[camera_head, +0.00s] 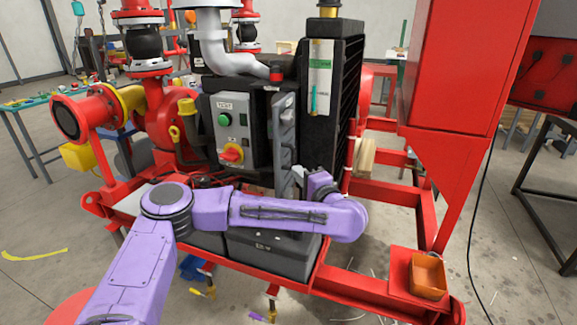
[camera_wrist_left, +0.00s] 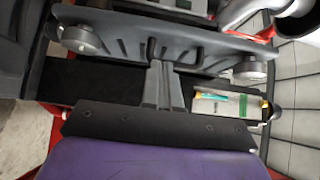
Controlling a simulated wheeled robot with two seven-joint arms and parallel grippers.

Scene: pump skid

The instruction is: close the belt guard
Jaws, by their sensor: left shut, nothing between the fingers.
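The belt guard (camera_head: 284,140) is a tall grey panel beside the control box, seen at a steep angle and apparently standing out from the black engine block; how far it is swung I cannot tell. In the left wrist view the guard (camera_wrist_left: 125,30) shows as a slotted grey plate with two round metal knobs, crossing the top. My left gripper (camera_wrist_left: 162,78) is shut and empty, its fingertips at the guard's near edge; whether they touch is unclear. In the head view my left gripper (camera_head: 310,180) is partly hidden by its own wrist. My right gripper is out of view.
The control box (camera_head: 229,130) with a green button and red switch stands left of the guard. The black radiator (camera_head: 345,90) is to its right. A dark grey battery box (camera_head: 272,254) lies below my forearm. An orange tray (camera_head: 427,276) sits on the red frame.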

